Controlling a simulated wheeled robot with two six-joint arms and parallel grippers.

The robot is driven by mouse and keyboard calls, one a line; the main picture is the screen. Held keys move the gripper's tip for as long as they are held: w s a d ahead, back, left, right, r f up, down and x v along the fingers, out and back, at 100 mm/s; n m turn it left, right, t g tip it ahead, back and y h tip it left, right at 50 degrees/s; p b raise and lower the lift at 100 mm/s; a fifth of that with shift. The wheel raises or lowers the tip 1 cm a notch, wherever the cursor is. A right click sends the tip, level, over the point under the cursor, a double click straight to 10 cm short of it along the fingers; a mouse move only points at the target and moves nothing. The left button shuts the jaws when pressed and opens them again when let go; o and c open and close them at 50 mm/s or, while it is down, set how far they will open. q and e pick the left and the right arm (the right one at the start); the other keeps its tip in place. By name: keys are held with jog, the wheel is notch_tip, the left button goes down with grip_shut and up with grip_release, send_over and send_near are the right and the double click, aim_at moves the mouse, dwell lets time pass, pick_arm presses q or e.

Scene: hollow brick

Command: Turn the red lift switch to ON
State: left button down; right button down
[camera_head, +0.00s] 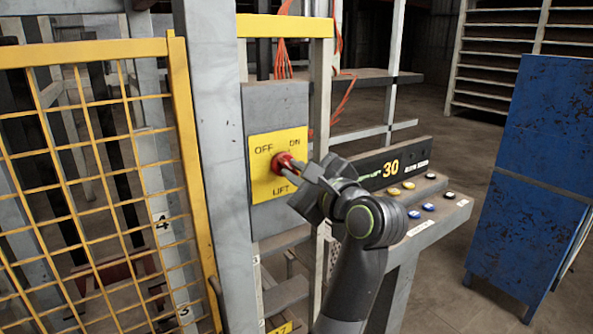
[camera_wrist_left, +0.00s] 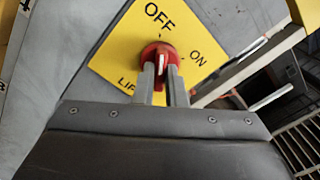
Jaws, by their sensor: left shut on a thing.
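The red lift switch (camera_head: 284,162) is a round knob on a yellow plate (camera_head: 264,188) marked OFF, ON and LIFT. The plate sits on a grey box on a post. My left gripper (camera_head: 292,169) reaches it from the lower right, its fingers shut on the knob's handle. In the left wrist view, the two fingers (camera_wrist_left: 162,84) lie on either side of the red switch (camera_wrist_left: 158,55). A white mark shows on the handle, but the fingers partly hide it, and I cannot tell surely which label it points to. My right gripper is not in view.
A yellow mesh fence (camera_head: 100,180) stands at the left. A control panel (camera_head: 432,205) with several coloured buttons and a black "30" sign (camera_head: 390,167) lies right of my left arm. A blue cabinet (camera_head: 530,170) stands farther right. Orange cables (camera_head: 283,55) hang above the switch box.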

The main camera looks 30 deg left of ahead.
pick_arm(q)
jog(key=m+p, duration=0.2)
jog(key=m, duration=0.2)
jog(key=shift+r, duration=0.1)
jog(key=m+p, duration=0.3)
jog(key=m, duration=0.2)
jog(key=shift+r, duration=0.1)
jog(key=m+p, duration=0.4)
jog(key=m, duration=0.1)
jog(key=shift+m+p, duration=1.15)
jog(key=shift+m, duration=0.15)
jog(key=c, duration=1.5)
grip_release()
jog(key=shift+f, duration=0.2)
